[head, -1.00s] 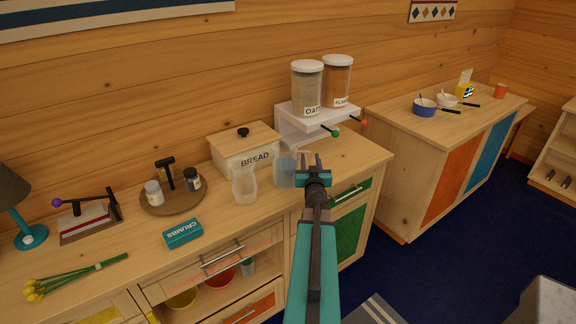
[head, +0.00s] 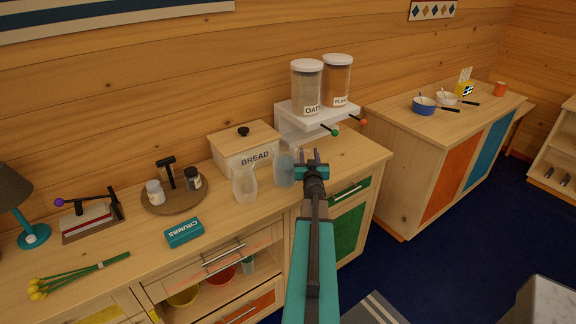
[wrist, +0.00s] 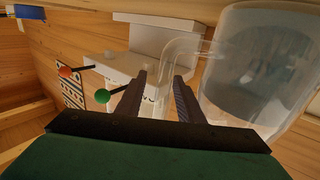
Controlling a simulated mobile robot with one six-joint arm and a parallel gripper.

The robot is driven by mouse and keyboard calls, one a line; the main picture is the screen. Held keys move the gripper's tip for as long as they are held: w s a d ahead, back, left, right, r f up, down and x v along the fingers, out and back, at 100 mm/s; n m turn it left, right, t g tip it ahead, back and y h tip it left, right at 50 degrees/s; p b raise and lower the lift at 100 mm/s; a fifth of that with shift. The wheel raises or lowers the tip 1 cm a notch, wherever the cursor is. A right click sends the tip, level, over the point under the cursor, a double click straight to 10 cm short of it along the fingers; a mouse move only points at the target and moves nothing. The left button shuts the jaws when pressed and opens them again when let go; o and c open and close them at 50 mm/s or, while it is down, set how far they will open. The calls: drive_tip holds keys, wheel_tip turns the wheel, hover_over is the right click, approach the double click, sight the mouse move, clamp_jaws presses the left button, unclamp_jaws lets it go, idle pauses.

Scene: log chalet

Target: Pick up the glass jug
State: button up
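The clear, slightly bluish glass jug (head: 284,170) stands upright on the wooden counter, in front of the bread box. It fills the right of the wrist view (wrist: 262,70), with its handle (wrist: 175,62) reaching left toward the fingers. My gripper (head: 309,157) is just right of the jug in the head view, on its handle side. In the wrist view my gripper (wrist: 160,82) is open, with the handle appearing at the gap between its fingertips. I cannot tell whether a finger touches the handle.
A clear carafe (head: 244,184) stands close left of the jug. The bread box (head: 243,152) is behind. A white stand (head: 303,118) with two jars and lever knobs is behind right. A crumbs box (head: 184,233) lies at left. The counter right of my gripper is clear.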

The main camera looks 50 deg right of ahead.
drive_tip(key=shift+c, duration=0.4)
clamp_jaws()
idle(0.9)
drive_tip(key=shift+r, duration=0.1)
